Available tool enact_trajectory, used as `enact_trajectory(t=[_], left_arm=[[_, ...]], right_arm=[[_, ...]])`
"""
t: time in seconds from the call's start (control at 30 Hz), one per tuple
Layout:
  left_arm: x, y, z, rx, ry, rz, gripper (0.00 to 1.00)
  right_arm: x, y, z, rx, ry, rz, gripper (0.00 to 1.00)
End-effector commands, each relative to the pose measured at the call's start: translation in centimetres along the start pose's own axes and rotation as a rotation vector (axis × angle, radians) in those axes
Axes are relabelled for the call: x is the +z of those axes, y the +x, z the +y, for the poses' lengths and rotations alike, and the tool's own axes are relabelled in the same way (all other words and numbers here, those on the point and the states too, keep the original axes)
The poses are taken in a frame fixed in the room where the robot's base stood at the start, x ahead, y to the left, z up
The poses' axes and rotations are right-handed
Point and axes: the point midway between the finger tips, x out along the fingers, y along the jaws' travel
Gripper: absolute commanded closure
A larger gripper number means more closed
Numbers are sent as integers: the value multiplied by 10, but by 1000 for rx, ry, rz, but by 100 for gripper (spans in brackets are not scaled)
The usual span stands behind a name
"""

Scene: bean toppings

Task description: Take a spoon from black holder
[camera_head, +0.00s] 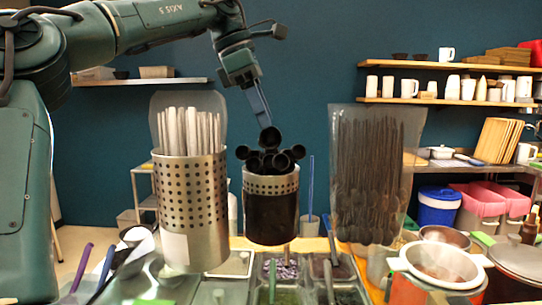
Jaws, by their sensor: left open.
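The black holder (271,218) stands in the middle of the camera_head view, a dark cylinder with a perforated metal rim. Several black spoons (269,160) stand in it with their round bowls up, bunched above the rim. One bowl (270,137) sits higher than the rest. My left gripper (265,122) comes down from above, with its fingers just over that top bowl. It is open; I cannot tell whether the fingers touch or straddle the spoon. The spoon handles are hidden inside the holder. My right gripper is not in view.
A taller perforated metal holder (191,215) with pale sticks stands close on the left. A clear container (372,175) of dark utensils stands on the right. Food trays (285,292) lie in front, with a white bowl (440,265) at the front right.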

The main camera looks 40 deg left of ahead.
Motion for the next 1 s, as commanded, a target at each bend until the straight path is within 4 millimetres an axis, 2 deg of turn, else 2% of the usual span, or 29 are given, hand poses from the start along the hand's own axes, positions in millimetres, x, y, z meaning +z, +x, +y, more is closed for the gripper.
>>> enact_trajectory(t=[0.3, 0.43, 0.63, 1.0], left_arm=[[2, 44, 1, -3, 0, 1, 51], [3, 50, 1, -2, 0, -1, 51], [3, 50, 2, -2, 0, -1, 51], [3, 50, 2, -1, 0, 0, 81]], right_arm=[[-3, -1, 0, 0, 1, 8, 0], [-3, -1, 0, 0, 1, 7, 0], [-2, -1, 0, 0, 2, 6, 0], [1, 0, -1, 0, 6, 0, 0]])
